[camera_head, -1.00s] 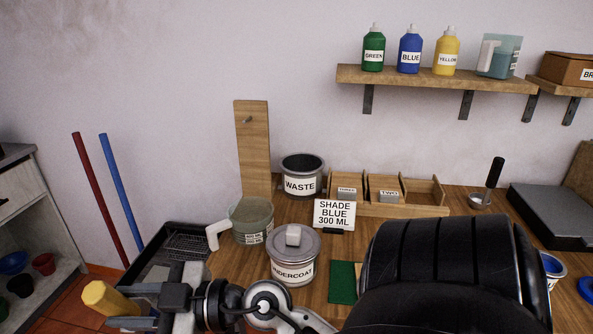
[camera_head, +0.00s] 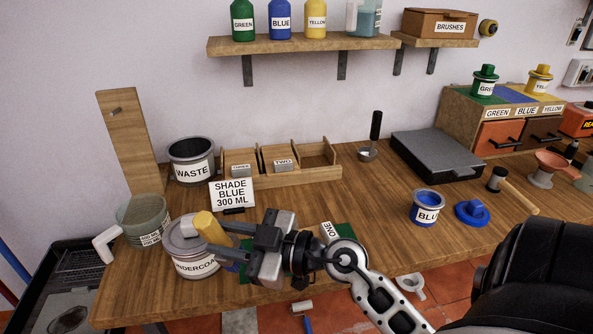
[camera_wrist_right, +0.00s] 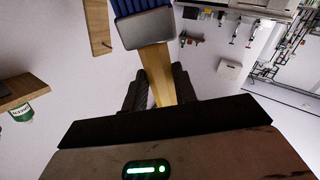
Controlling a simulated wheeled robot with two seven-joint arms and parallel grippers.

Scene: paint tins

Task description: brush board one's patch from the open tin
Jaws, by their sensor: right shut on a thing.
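My right gripper (camera_head: 250,245) is shut on a brush with a yellow wooden handle (camera_head: 212,228). The right wrist view shows its grey ferrule and blue bristles (camera_wrist_right: 144,24) beyond the fingers. It is held in front of the undercoat tin (camera_head: 192,267) and partly hides it. Board one (camera_head: 329,232) lies on the table behind my right wrist, with its ONE label showing; its patch is mostly hidden. The open blue tin (camera_head: 426,208) stands to the right with blue paint inside. Its blue lid (camera_head: 472,212) lies beside it. My left gripper is not in view.
A sign (camera_head: 232,194) reads shade blue 300 ml. A waste tin (camera_head: 192,162), a measuring jug (camera_head: 140,217) and a board rack (camera_head: 322,176) stand behind. A grey flat case (camera_head: 436,155) is at the back. The table between rack and blue tin is clear.

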